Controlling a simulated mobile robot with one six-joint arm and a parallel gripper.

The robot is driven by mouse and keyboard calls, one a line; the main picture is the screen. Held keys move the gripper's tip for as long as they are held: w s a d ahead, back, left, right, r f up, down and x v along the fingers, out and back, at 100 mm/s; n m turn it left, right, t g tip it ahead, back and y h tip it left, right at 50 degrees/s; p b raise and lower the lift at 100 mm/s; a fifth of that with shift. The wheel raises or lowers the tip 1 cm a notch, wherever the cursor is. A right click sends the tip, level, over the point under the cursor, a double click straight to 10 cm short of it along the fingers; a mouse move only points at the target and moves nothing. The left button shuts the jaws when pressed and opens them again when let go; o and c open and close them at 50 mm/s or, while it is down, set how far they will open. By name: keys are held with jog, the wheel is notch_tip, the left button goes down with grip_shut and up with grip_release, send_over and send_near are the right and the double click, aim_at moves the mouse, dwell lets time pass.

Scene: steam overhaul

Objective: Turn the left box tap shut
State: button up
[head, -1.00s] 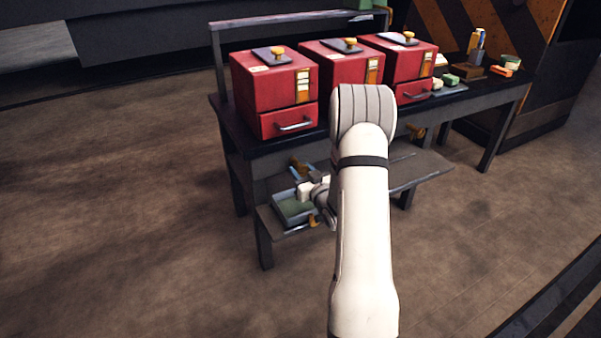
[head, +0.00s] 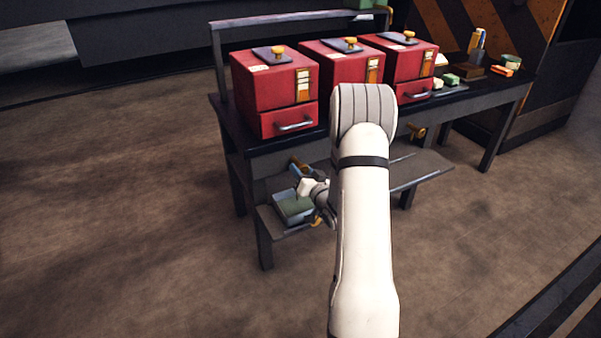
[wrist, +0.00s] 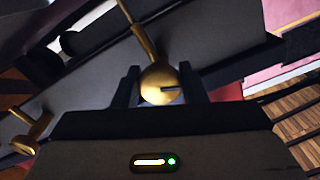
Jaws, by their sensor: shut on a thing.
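The left box tap (head: 300,165) is a small brass fitting under the bench top, below the left red box (head: 275,90). In the head view my gripper (head: 308,187) is small, tilted and partly hidden by my arm, just below the tap. I cannot tell how far the tap is turned.
A tray with green inside (head: 279,206) sits on the lower shelf (head: 425,170), close under my gripper. Another brass tap (head: 416,131) is under the bench to the right. A second brass fitting (wrist: 32,130) shows at left in the wrist view. Floor in front is clear.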

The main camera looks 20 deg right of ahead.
jog(key=m, duration=0.6)
jog(key=shift+a+r+m+p, duration=0.1)
jog(key=shift+m+p, duration=0.2)
jog(key=shift+p, duration=0.05)
jog(key=m+p, duration=0.1)
jog(key=m, duration=0.5)
jog(key=shift+m, duration=0.3)
jog(key=shift+p, duration=0.3)
jog(key=o, duration=0.9)
jog(key=shift+o, duration=0.2)
jog(key=s+p, duration=0.1)
jog(key=s, duration=0.6)
jog(key=shift+s+p, duration=0.35)
